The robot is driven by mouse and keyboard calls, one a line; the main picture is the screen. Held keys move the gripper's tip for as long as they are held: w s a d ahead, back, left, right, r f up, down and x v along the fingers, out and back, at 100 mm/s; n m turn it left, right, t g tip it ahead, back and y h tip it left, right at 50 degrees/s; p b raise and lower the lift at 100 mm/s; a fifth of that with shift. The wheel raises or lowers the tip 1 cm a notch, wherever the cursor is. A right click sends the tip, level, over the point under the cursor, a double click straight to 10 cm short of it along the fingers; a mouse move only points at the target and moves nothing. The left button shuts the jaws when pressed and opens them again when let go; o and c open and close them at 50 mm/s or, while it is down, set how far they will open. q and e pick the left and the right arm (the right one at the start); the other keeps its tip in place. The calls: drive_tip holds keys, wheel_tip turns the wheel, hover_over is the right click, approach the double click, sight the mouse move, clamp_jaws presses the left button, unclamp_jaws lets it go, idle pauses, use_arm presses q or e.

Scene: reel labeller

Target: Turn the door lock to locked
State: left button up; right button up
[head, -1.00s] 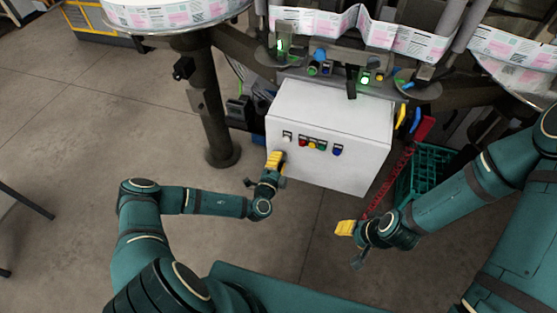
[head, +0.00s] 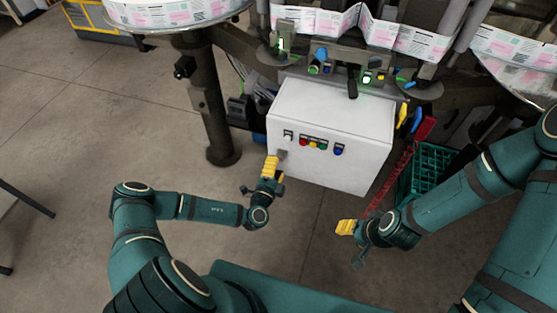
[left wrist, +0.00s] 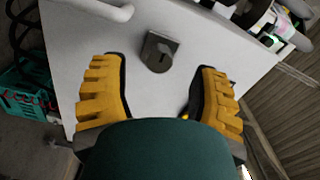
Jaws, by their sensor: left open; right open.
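The exact angle of the turning piece is hard to tell. In the head view, my left gripper (head: 270,167) is at the lower left of the white cabinet (head: 330,165), where the lock is a small grey patch (head: 282,155). My right gripper (head: 345,228) is open and empty, in front of the cabinet's right side.
A white bar handle (left wrist: 112,12) stands out from the door near the lock. Colored buttons (head: 313,144) line the cabinet's upper front. A green crate (head: 425,172) stands right of the cabinet, and a dark machine leg (head: 215,110) left. The floor in front is clear.

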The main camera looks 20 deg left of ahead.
use_arm(q)
drive_tip(key=s, duration=0.8)
drive_tip(key=shift+s+a, duration=0.15)
drive_tip(key=shift+s, duration=0.15)
